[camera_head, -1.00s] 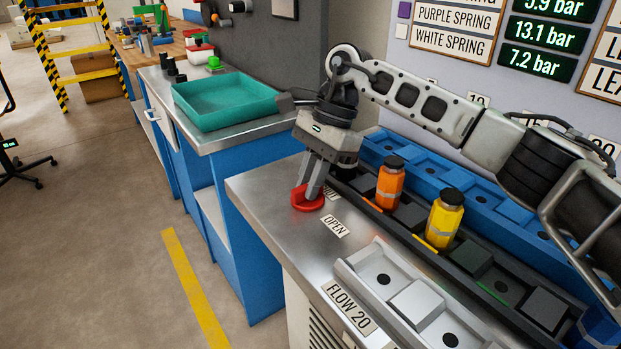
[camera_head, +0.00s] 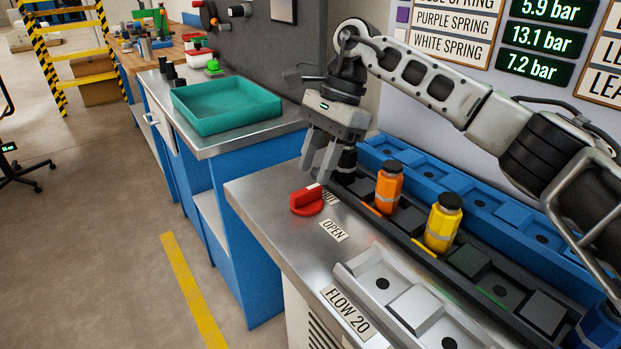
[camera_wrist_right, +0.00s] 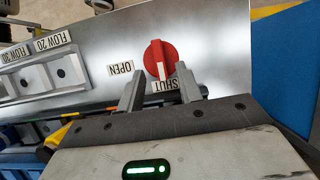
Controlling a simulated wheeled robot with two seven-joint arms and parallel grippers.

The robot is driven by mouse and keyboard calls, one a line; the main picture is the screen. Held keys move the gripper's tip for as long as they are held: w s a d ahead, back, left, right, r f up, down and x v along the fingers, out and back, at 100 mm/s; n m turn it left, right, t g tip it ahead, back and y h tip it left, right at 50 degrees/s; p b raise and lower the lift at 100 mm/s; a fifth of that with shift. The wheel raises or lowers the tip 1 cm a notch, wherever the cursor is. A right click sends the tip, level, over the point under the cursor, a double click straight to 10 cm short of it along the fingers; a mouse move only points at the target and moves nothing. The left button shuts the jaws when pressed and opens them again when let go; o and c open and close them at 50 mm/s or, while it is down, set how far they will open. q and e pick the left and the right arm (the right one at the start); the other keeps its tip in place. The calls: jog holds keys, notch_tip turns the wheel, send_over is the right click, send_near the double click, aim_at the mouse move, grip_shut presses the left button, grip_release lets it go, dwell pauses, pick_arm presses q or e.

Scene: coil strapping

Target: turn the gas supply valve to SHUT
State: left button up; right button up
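The gas supply valve is a round red knob (camera_head: 307,201) with a raised bar and a white pointer mark, set on the metal bench top. In the right wrist view the knob (camera_wrist_right: 160,59) has its white mark running toward the SHUT label (camera_wrist_right: 167,86). The OPEN label (camera_head: 333,230) lies to one side. My right gripper (camera_head: 319,170) is above and behind the knob, apart from it. Its two fingers are spread with nothing between them, which the right wrist view (camera_wrist_right: 160,90) also shows. My left gripper is not in view.
An orange bottle (camera_head: 389,188) and a yellow bottle (camera_head: 443,223) stand in the dark rack right of the gripper. A grey rack (camera_head: 362,270) is in front, a blue rack (camera_head: 426,167) behind. A green tray (camera_head: 228,105) sits on the neighbouring bench. Bench top around the knob is clear.

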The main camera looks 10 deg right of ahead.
jog(key=p+v, duration=0.1)
jog(key=v, duration=1)
jog(key=shift+d+r+p, duration=0.2)
jog(key=shift+r+p, duration=0.1)
jog(key=shift+r, duration=0.05)
